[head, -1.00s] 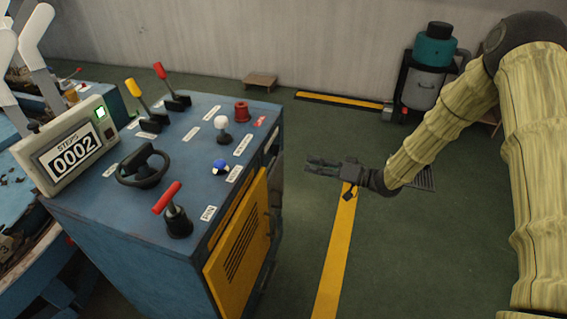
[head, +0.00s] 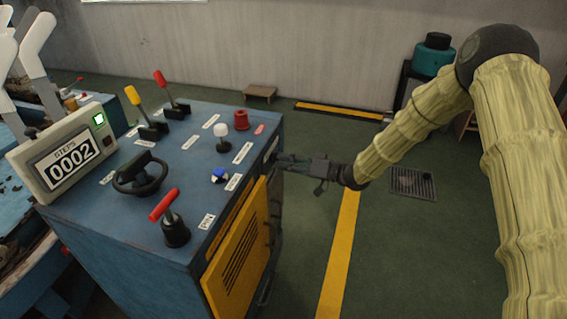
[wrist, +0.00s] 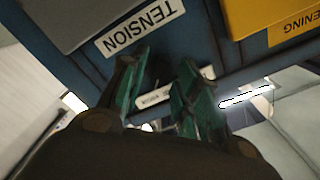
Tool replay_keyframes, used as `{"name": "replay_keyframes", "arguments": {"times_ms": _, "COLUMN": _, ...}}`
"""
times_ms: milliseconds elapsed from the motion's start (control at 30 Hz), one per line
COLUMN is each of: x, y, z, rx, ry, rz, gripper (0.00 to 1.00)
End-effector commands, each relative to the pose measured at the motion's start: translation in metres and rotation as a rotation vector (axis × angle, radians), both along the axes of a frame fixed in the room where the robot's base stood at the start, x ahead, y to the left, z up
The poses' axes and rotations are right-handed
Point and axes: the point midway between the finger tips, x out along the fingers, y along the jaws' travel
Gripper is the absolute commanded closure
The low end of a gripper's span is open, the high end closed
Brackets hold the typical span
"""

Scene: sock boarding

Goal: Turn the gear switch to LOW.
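I cannot tell which control is the gear switch; no readable label names it in either view. The blue console (head: 110,215) carries several controls on top, among them a blue-and-white knob (head: 220,175), a white knob (head: 221,132) and a red T-handle (head: 168,208). My gripper (head: 280,160) is at the console's right side, just below the top edge. In the wrist view my gripper (wrist: 163,62) has its green fingers apart with nothing held between them. They face a blue panel with a TENSION label (wrist: 140,27) and a smaller label (wrist: 154,97), partly hidden by the fingers.
A counter reading 0002 (head: 70,162) stands at the left. A teal machine (head: 433,58) stands by the wall.

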Motion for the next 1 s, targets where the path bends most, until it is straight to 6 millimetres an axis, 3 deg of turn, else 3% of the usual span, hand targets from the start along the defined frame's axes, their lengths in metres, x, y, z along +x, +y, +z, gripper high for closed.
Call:
{"name": "replay_keyframes", "arguments": {"times_ms": 400, "x": 0.0026, "y": 0.0075, "z": 0.0002, "rx": 0.001, "ry": 0.0, "rz": -0.001, "gripper": 0.68}}
{"name": "replay_keyframes", "arguments": {"times_ms": 433, "x": 0.0026, "y": 0.0074, "z": 0.0002, "rx": 0.001, "ry": 0.0, "rz": -0.001, "gripper": 0.7}}
{"name": "replay_keyframes", "arguments": {"times_ms": 600, "x": 0.0025, "y": 0.0072, "z": 0.0002, "rx": 0.001, "ry": 0.0, "rz": -0.001, "gripper": 1.0}}
{"name": "replay_keyframes", "arguments": {"times_ms": 1000, "x": 0.0027, "y": 0.0066, "z": -0.0001, "rx": -0.009, "ry": -0.028, "rz": -0.001, "gripper": 1.0}}
